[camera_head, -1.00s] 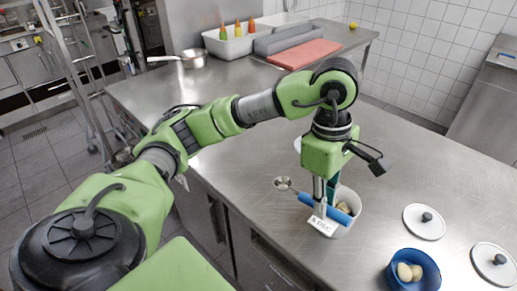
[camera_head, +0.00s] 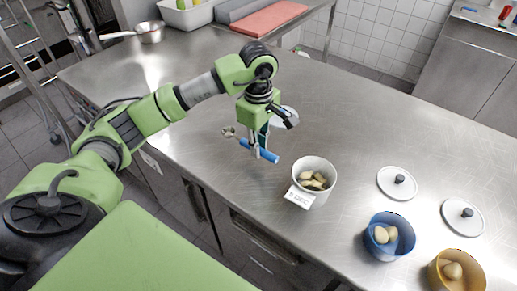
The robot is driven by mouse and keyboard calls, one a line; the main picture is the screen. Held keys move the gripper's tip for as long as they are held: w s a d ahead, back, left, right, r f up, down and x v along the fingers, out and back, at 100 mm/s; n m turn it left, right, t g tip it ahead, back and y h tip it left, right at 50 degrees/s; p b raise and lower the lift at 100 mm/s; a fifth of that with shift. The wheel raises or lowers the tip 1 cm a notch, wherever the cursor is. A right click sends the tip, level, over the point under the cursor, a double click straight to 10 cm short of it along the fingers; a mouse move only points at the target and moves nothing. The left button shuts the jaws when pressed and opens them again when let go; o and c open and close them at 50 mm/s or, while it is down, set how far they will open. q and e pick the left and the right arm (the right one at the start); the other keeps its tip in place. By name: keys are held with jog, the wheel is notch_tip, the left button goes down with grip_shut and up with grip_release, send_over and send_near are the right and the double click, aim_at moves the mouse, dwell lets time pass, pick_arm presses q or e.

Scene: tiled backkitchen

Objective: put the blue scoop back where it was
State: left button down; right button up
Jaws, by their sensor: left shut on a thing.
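The blue scoop (camera_head: 262,152) has a blue handle and a small metal bowl at its left end. My left gripper (camera_head: 257,150) points down and is shut on the blue handle. It holds the scoop above the steel counter, to the left of and behind a white tub (camera_head: 318,186). The white tub has pale chunks inside and a small white label at its front left. My right gripper is not in view.
A blue bowl (camera_head: 373,243) and a yellow bowl (camera_head: 439,279) with pale round items stand at the right front. Two white lids (camera_head: 388,190) lie behind them. A white disc lies partly hidden behind my left gripper. A metal pan (camera_head: 150,34) stands far left.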

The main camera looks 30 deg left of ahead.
aim_at(259, 160)
pick_arm(q)
jog(key=shift+w+a+f, duration=0.25)
jog(key=shift+w+f, duration=0.2)
jog(key=shift+f, duration=0.2)
jog(key=f, duration=0.1)
jog(key=f+p, duration=0.2)
jog(key=shift+w+a+f, duration=0.2)
jog(key=shift+w+f, duration=0.05)
jog(key=shift+f, duration=0.1)
jog(key=shift+f, duration=0.15)
jog(key=c, duration=2)
grip_release()
jog(key=shift+o, duration=0.2)
